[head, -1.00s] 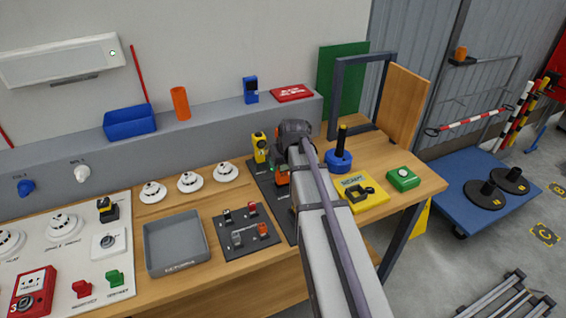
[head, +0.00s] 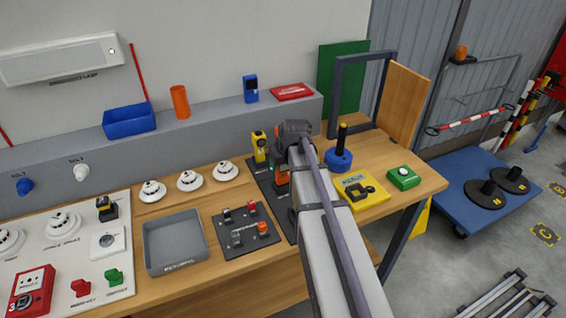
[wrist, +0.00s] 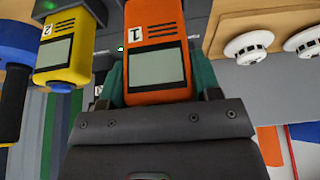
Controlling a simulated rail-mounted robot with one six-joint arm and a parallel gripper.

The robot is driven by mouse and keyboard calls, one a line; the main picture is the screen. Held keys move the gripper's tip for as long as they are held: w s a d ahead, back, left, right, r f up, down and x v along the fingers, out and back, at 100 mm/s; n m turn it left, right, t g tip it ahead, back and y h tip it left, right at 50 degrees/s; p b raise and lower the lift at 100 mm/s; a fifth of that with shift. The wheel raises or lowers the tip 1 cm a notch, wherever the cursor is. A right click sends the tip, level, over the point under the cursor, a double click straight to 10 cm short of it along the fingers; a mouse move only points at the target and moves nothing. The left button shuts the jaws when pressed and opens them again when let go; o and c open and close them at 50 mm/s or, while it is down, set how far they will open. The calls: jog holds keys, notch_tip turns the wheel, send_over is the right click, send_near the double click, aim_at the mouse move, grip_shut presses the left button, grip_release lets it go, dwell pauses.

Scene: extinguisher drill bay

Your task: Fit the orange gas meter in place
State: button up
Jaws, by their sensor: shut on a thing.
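The orange gas meter (wrist: 155,50), marked 1, is between the green fingers of my gripper (wrist: 158,82) in the wrist view, with its grey screen facing the camera. The gripper is shut on it. In the head view the orange meter (head: 281,176) shows only partly beside my arm, over the dark board (head: 262,178). A yellow gas meter (wrist: 62,45), marked 2, is beside it in the wrist view and stands at the board's back end in the head view (head: 259,147). Whether the orange meter touches the board is hidden.
A dark switch panel (head: 232,240) and a grey tray (head: 150,262) lie left of my arm. White detectors (head: 190,181) stand behind them. A blue-based black-handled object (head: 339,160) and a yellow block (head: 372,204) are close on the right.

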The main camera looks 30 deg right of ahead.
jog(key=shift+f+b, duration=1.4)
jog(key=shift+f, duration=0.05)
dwell(0.5)
jog(key=o, duration=1.4)
jog(key=shift+c, duration=0.2)
notch_tip(320, 180, up, 7)
jog(key=p, duration=0.7)
jog(key=shift+r, duration=0.1)
jog(key=s+a+f+g, duration=0.1)
jog(key=s+a+g, duration=0.3)
jog(key=s+a, duration=1.4)
jog(key=shift+s+a+f+n+g, duration=0.15)
jog(key=shift+s+f+n+g, duration=0.05)
jog(key=shift+f+n+g, duration=0.1)
